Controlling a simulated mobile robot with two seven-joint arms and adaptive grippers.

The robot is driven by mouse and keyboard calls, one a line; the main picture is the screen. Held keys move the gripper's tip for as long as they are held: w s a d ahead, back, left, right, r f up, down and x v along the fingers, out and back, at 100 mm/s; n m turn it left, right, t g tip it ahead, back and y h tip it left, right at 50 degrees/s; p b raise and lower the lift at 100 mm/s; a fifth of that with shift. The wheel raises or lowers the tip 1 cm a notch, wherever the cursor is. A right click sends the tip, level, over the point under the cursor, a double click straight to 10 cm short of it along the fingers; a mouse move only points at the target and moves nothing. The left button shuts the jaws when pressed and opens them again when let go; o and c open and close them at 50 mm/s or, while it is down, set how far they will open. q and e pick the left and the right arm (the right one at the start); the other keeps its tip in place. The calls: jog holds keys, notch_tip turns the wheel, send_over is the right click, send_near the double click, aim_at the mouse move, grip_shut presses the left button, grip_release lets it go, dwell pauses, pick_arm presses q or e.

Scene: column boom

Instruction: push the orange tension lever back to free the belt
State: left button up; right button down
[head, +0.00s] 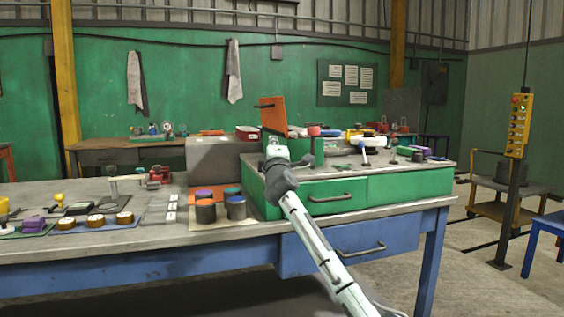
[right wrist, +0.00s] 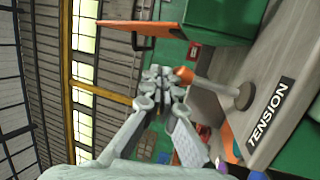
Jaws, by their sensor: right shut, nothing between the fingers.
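The tension lever (right wrist: 211,84) shows in the right wrist view as a grey rod with an orange knob, rising from a round grey base beside a black "TENSION" label (right wrist: 268,116). My right gripper (right wrist: 164,76) is shut with nothing in it. Its fingertips are right beside the orange knob; I cannot tell whether they touch. In the head view the right gripper (head: 276,152) is at the left end of the green drawer unit (head: 340,196), and I cannot make out the lever there. I cannot make out the belt in either view. My left gripper is not in view.
An upright orange panel (head: 273,113) with a black handle stands just behind the right gripper. A grey box (head: 213,160) is to its left. Several small items crowd the drawer unit's top.

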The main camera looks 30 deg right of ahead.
jog(key=shift+w+d, duration=0.2)
jog(key=shift+w, duration=0.9)
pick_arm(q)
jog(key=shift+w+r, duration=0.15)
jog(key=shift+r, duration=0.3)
pick_arm(e)
jog(key=shift+r, duration=0.15)
